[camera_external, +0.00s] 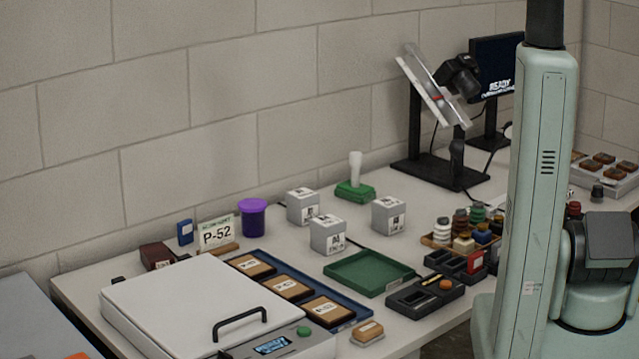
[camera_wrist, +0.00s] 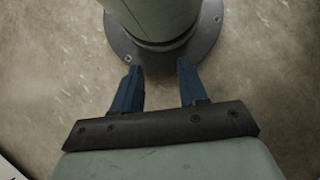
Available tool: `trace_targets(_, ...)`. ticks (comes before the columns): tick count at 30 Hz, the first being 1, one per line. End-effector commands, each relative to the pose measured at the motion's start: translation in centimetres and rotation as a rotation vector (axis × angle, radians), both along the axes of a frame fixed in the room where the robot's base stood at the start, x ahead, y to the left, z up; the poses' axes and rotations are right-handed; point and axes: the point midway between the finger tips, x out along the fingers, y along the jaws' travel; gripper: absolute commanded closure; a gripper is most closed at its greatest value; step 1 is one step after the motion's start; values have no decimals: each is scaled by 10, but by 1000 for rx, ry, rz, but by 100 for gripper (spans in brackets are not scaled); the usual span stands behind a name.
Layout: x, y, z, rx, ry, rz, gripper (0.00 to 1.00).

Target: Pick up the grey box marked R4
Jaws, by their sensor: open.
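Three small grey boxes with white labels stand on the table in the external view. One grey box (camera_external: 302,207) is at the back left, another grey box (camera_external: 327,238) is in front of it, and a third grey box (camera_external: 388,217) is to the right. Their label print is too small to tell which is R4. My gripper (camera_wrist: 158,68) shows in the wrist view with its two blue fingers apart and nothing between them. It is above the floor by my round base, away from the boxes. The external view does not show my gripper.
A green tray (camera_external: 352,289) lies in front of the boxes, beside a black tray (camera_external: 434,311). A purple cup (camera_external: 253,219) and a green-based stamp (camera_external: 352,192) stand nearby. A white lidded case (camera_external: 170,305) fills the front left. A black stand (camera_external: 437,172) is behind.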

Motion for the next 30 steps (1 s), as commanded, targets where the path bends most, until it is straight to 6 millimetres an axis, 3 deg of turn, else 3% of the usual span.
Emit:
trace_targets(14,0,0,0,0,0,0,56)
trace_targets(30,0,0,0,0,0,0,5)
